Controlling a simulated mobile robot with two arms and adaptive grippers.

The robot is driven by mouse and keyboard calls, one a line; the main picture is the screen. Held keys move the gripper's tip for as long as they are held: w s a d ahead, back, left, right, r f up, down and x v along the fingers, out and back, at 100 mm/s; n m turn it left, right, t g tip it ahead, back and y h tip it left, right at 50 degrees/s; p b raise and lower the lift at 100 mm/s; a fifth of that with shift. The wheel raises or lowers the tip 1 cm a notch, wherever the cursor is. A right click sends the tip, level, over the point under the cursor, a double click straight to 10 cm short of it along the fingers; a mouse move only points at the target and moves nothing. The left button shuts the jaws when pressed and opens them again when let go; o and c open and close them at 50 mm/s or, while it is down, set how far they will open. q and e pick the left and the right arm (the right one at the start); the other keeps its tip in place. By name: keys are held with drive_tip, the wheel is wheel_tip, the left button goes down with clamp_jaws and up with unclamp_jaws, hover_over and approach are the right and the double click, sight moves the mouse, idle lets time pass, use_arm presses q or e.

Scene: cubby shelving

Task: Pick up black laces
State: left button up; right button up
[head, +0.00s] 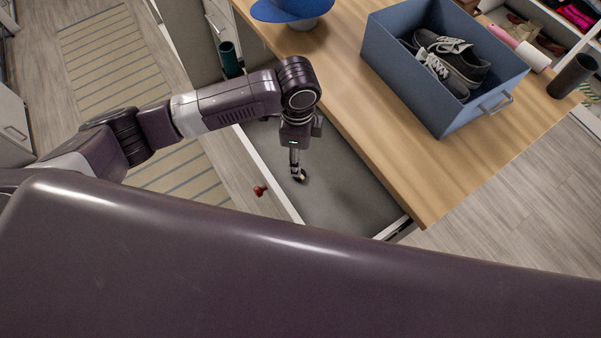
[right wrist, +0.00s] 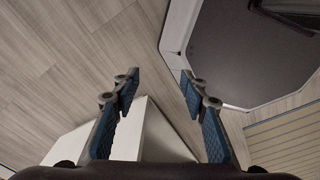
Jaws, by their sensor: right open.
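A small dark bundle with a pale band (head: 301,177), which may be the black laces, lies in the open grey-floored drawer (head: 345,195). My left gripper (head: 297,172) points down into the drawer right at this bundle. I cannot tell whether its fingers are open or around the bundle. My right gripper (right wrist: 160,74) is open and empty in the right wrist view, with floor and a white surface beyond its fingers. It is outside the head view. In the right wrist view a dark shape, too cropped to name, shows at the top right.
A wooden top (head: 370,120) overhangs the drawer's right side. On it stand a blue bin (head: 410,90) with black sneakers (head: 455,62), and a blue cap (head: 290,9). A striped rug (head: 115,60) lies on the floor.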

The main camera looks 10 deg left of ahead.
use_arm(q)
drive_tip(key=f+b, duration=0.2)
drive_tip(key=f, duration=0.2)
drive_tip(key=shift+w+b, duration=0.2)
drive_tip(key=shift+b, duration=0.15)
drive_tip(key=shift+f, duration=1.1)
drive_tip(key=shift+w+f+p, duration=0.2)
drive_tip(key=shift+f+p, duration=0.15)
drive_tip(key=shift+f, duration=1)
drive_tip(key=shift+w+f+p, duration=0.2)
drive_tip(key=shift+f+p, duration=0.1)
drive_tip(key=shift+f, duration=1)
drive_tip(key=c, duration=0.9)
use_arm(e)
drive_tip(key=shift+w+a+f, duration=0.1)
drive_tip(key=shift+w+f, duration=0.25)
drive_tip(key=shift+f, duration=0.25)
drive_tip(key=shift+w+a+f, duration=0.1)
drive_tip(key=shift+w+f, duration=0.2)
drive_tip(key=shift+f, duration=0.3)
